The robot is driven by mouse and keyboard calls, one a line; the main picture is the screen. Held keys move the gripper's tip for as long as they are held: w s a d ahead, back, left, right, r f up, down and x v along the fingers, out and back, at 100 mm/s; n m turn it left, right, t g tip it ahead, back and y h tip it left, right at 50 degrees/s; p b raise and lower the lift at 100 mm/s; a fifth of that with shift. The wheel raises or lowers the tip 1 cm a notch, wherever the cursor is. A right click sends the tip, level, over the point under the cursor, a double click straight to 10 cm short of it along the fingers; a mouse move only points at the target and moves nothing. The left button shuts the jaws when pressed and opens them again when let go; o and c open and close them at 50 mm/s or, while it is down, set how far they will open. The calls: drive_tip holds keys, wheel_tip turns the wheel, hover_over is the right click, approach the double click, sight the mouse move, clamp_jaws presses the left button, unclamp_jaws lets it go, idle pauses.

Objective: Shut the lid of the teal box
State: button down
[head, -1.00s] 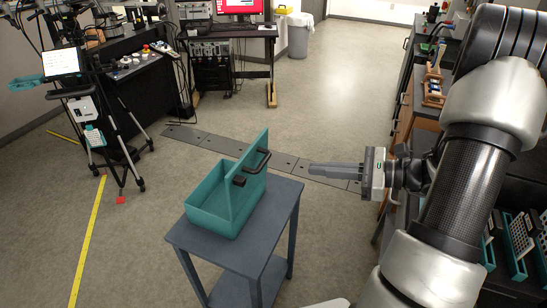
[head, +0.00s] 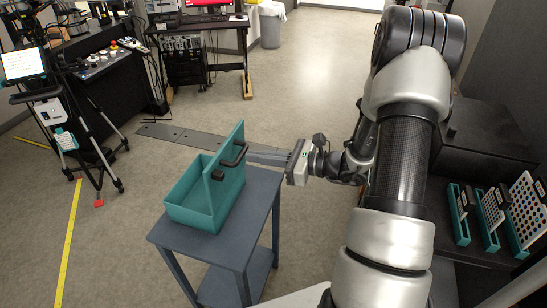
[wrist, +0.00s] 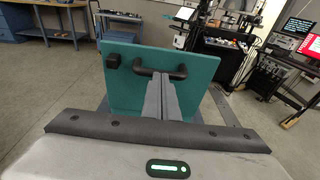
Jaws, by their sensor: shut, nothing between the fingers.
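The teal box (head: 190,212) stands on a small grey table, its lid (head: 224,180) raised roughly upright on the box's right side. The lid has a black handle (head: 236,153) and a black latch block on its outer face. My gripper (head: 250,155) is shut and empty, its fingers pointing left at the lid near the handle. In the wrist view the shut fingers (wrist: 169,84) reach toward the lid (wrist: 200,67), just below and in front of the handle (wrist: 160,72). I cannot tell whether they touch it.
The grey table (head: 262,190) has bare top to the right of the box. A tripod stand (head: 85,150) stands at left. Teal racks with perforated plates (head: 490,215) sit on the right. Open floor lies beyond the table.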

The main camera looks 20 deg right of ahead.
sight(227, 145)
drive_tip(key=shift+w+a, duration=0.25)
drive_tip(key=shift+a, duration=0.05)
drive_tip(key=shift+a, duration=0.1)
drive_tip(key=w+a+r+g+h+p, duration=0.1)
drive_tip(key=w+a+r+h+p, duration=0.1)
drive_tip(key=a+p, duration=0.1)
drive_tip(key=w+a+r+g+h+p, duration=0.1)
drive_tip(key=a+p, duration=0.1)
drive_tip(key=shift+w+a+g, duration=0.1)
drive_tip(key=shift+w+g, duration=0.2)
drive_tip(key=shift+w, duration=0.05)
drive_tip(key=w+a+f+g+h, duration=0.1)
drive_tip(key=w+a+f, duration=0.4)
drive_tip(key=a, duration=0.2)
drive_tip(key=w+a+f+g+h, duration=0.1)
drive_tip(key=w+a+f+h, duration=0.1)
drive_tip(key=w+a+f, duration=0.3)
drive_tip(key=shift+w+a, duration=0.6)
drive_tip(key=shift+a, duration=0.95)
